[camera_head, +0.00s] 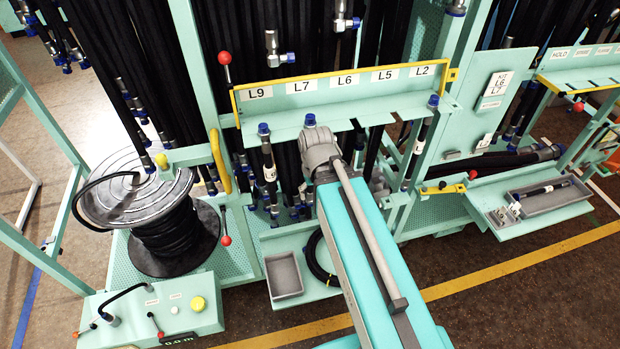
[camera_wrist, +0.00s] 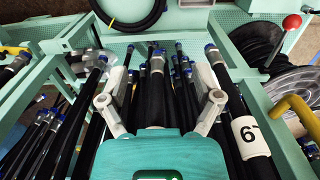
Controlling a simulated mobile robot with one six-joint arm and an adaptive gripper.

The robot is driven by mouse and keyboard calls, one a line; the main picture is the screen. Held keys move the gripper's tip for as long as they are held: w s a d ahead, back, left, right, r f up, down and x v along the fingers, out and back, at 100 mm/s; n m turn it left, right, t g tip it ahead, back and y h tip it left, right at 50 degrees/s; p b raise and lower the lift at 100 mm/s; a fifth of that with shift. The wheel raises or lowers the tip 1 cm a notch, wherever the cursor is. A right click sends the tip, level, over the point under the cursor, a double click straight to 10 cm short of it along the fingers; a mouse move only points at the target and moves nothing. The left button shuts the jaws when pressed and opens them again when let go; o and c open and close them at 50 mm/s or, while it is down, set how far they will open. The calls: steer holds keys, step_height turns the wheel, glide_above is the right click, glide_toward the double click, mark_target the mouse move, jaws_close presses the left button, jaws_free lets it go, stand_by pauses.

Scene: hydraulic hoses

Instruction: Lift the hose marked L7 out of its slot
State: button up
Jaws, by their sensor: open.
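The L7 label (camera_head: 301,87) is on the yellow-edged rack rail. Below it, a blue-capped hose top (camera_head: 310,119) shows in the slot; my gripper and arm hide most of what lies under it. My gripper (camera_head: 318,158) is in front of the rack here. In the wrist view my gripper (camera_wrist: 162,98) has its fingers spread apart, with a black hose (camera_wrist: 155,100) between them. Its far end has a silver fitting and blue cap. I see no gap closed on it, and its tag is not readable.
A hose with a tag ending in 9 (camera_wrist: 250,135) hangs close beside one finger. Another hose (camera_head: 420,140) hangs at the rail's right end. A grey tray (camera_head: 284,275) and hose reel (camera_head: 165,225) stand low at left. Many hoses hang behind.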

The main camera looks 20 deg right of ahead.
steer(key=shift+f+b, duration=0.3)
steer(key=shift+f, duration=0.3)
steer(key=c, duration=0.4)
steer(key=shift+o, duration=0.2)
